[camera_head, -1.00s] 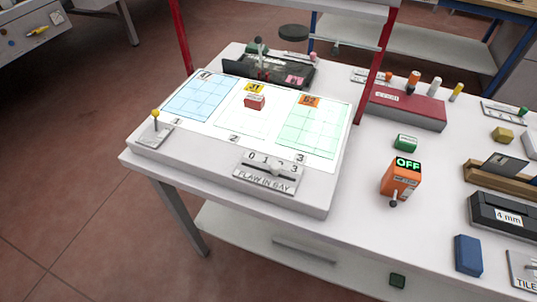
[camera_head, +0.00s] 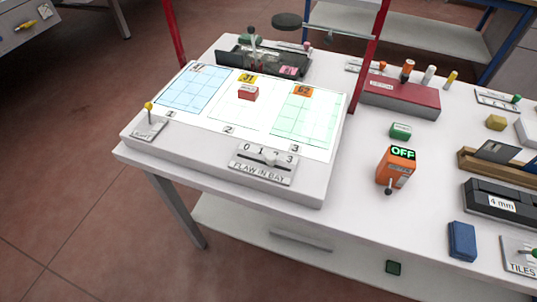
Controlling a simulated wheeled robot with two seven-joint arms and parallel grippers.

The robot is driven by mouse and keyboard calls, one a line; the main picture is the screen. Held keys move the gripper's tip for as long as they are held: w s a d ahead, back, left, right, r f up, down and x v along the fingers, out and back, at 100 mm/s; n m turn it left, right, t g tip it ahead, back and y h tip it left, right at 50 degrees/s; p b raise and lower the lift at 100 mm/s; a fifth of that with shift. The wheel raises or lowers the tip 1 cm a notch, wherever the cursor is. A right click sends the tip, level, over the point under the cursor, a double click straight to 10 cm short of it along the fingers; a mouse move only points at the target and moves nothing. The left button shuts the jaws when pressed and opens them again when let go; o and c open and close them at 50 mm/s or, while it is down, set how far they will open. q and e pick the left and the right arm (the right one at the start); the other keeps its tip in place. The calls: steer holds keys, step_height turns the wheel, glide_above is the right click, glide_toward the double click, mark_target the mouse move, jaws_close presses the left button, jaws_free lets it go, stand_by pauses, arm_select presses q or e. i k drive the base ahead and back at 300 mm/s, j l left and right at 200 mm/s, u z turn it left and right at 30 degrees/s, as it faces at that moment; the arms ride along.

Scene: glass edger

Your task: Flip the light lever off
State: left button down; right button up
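A small lever with a yellow knob (camera_head: 148,106) stands on a grey plate (camera_head: 150,129) at the left front corner of the light table. The knob points up; the plate's label is too small to read. The light table (camera_head: 215,108) glows white, with blue and green gridded panes in bays 1 and 3 and a plain white bay 2. Neither of my grippers is in view.
An orange box (camera_head: 397,168) showing "OFF" has its own small lever. A "FLAW IN BAY" slider (camera_head: 265,161) sits on the table's front rim. Red posts (camera_head: 371,55) rise behind. Floor at left is clear.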

mark_target(149, 106)
steer(key=j, duration=0.95)
steer(key=i+j, duration=0.15)
steer(key=j, duration=0.8)
steer(key=z, duration=0.05)
